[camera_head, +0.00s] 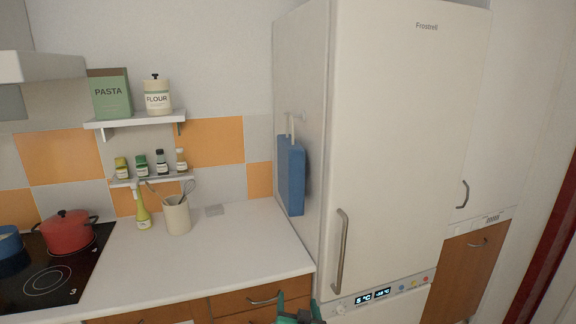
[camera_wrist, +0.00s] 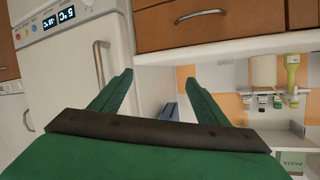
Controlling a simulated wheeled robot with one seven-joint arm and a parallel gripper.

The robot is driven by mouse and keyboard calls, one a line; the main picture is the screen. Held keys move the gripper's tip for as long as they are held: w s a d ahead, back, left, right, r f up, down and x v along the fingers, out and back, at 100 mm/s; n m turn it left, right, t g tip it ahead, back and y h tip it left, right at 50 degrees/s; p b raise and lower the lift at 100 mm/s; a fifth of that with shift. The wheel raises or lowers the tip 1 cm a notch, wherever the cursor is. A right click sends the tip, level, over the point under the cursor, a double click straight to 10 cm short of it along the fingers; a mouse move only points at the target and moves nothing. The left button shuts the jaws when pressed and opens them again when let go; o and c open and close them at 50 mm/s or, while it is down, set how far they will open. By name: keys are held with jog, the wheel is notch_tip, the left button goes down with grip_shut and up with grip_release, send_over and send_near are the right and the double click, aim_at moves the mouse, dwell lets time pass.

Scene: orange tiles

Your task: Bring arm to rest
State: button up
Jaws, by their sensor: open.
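My gripper (camera_wrist: 160,95) shows in the wrist view with its two green fingers spread apart and nothing between them. In the head view only the green tips of my gripper (camera_head: 299,315) show at the bottom edge, in front of the drawers and beside the fridge. The rest of my arm is out of the head view. The wrist view is turned over, with the fridge on the left and the drawers at the top.
The tall white fridge (camera_head: 390,130) stands right of the counter (camera_head: 225,250), with its handle (camera_head: 340,250) near my gripper. A blue board (camera_head: 291,175) hangs on its side. A red pot (camera_head: 68,231) sits on the stove. The counter's right part is clear.

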jog(key=s+f+n, duration=0.1)
jog(key=s+f, duration=0.7)
jog(key=s, duration=0.5)
jog(key=s+f, duration=0.8)
jog(key=s, duration=0.6)
jog(key=s+a+r+n, duration=0.1)
jog(key=s+r, duration=0.3)
jog(key=s, duration=0.9)
jog(key=s+a+r+t, duration=0.1)
jog(key=s+r, duration=0.3)
jog(key=s, duration=0.9)
jog(key=shift+a+n, duration=0.4)
jog(key=shift+a, duration=0.05)
jog(key=shift+c, duration=0.3)
